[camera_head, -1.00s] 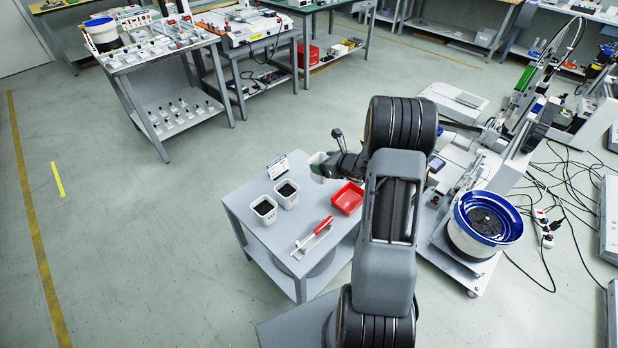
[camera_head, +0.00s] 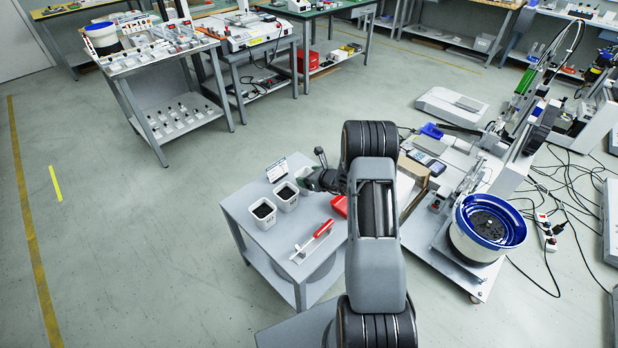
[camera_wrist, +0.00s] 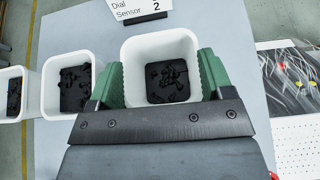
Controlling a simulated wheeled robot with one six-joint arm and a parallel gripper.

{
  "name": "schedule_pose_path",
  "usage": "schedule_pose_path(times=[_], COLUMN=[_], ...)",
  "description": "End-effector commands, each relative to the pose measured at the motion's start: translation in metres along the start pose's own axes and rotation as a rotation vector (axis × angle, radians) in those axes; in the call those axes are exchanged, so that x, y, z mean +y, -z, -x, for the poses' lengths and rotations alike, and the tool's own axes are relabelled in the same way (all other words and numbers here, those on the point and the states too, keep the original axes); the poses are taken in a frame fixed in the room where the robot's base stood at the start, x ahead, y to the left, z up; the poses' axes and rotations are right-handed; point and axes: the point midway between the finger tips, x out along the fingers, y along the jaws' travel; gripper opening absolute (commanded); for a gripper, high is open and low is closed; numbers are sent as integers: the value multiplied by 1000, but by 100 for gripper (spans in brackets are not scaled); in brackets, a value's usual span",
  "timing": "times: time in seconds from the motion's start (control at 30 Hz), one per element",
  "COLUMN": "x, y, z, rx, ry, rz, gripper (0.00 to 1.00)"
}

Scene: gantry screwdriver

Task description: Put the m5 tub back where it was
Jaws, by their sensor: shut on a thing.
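My gripper (camera_head: 318,181) is over the back of the small grey table (camera_head: 262,238). In the wrist view, my gripper (camera_wrist: 160,82) has its green fingers on two opposite sides of a white square tub (camera_wrist: 160,50) with black screws inside. The tub looks upright. It is mostly hidden by the gripper in the head view, and I cannot tell whether its base touches the table. Two similar white tubs with dark contents, the near one (camera_head: 264,212) and the middle one (camera_head: 286,196), stand in a row to its left. No size label is readable.
A "Dial Sensor 2" sign (camera_wrist: 138,10) stands behind the tubs. A red tray (camera_head: 340,206), partly hidden by my arm, and a red-handled tool (camera_head: 322,229) lie on the table. A machine with a blue-rimmed bowl (camera_head: 490,222) stands to the right.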

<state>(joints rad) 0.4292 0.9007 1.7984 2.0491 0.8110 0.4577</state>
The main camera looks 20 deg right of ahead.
Motion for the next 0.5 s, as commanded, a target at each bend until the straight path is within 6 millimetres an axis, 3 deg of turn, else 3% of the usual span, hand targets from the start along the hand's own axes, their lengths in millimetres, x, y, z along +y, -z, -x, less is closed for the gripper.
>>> schedule_pose_path(times=[0.4,0.43,0.5], x=[0,0,0], y=[3,3,2], z=[-2,-2,-1], rx=[-3,-2,-1], ry=[1,0,0], rz=[1,0,0], gripper=[45,76,82])
